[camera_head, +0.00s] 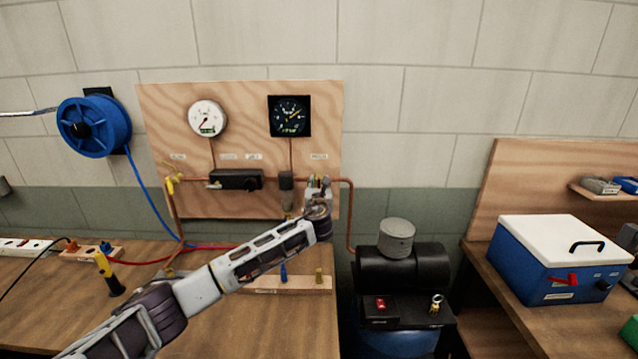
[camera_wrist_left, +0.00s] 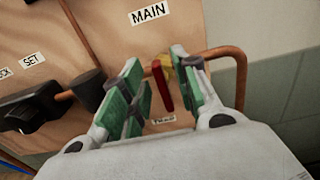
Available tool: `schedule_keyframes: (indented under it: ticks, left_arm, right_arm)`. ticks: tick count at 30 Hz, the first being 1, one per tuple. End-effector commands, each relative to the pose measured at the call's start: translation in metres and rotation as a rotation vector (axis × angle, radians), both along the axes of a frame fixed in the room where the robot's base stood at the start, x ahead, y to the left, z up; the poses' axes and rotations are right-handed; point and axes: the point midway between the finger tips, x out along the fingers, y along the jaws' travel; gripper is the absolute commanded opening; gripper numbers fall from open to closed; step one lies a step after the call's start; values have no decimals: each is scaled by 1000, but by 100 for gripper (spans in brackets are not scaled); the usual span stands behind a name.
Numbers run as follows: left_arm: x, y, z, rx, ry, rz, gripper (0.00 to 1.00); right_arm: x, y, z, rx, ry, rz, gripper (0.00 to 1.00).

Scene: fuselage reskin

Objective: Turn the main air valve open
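The main air valve shows in the left wrist view below a "MAIN" label (camera_wrist_left: 148,13). It has a red lever (camera_wrist_left: 162,86) and a brass-yellow body (camera_wrist_left: 165,62) on a copper pipe (camera_wrist_left: 225,54). The lever points down and slightly right in that picture. My left gripper (camera_wrist_left: 157,88) is open, with green-padded fingers on either side of the lever. I cannot tell whether a pad touches it. In the head view my left gripper (camera_head: 318,189) is at the right side of the plywood panel (camera_head: 240,98) and hides the valve. My right gripper is not in view.
A white gauge (camera_head: 207,118) and a black gauge (camera_head: 290,116) are on the panel. A dark regulator (camera_head: 236,180) sits left of the valve. A compressor (camera_head: 403,268) stands below right. A blue hose reel (camera_head: 94,126) hangs at left. A blue-white cooler (camera_head: 560,262) is at right.

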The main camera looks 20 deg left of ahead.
Motion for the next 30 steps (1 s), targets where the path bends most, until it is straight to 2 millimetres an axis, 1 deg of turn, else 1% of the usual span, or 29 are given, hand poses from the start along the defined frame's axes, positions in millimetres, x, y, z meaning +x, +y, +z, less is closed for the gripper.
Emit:
schedule_keyframes:
  ticks: [3,7,19,20,24,27,30]
  left_arm:
    - [7,2,1,0,-1,0,30]
    - [12,4,1,0,-1,0,30]
    - [15,4,0,-1,0,0,30]
    - [15,4,0,-1,0,-1,29]
    - [15,4,0,-1,0,0,11]
    - [15,4,0,-1,0,0,0]
    - [15,5,0,-1,0,0,0]
  right_arm:
    - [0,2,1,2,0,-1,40]
    - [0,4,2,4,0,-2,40]
    - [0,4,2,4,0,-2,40]
    - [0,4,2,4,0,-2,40]
    - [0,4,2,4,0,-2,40]
    - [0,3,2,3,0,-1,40]
    - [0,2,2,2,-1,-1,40]
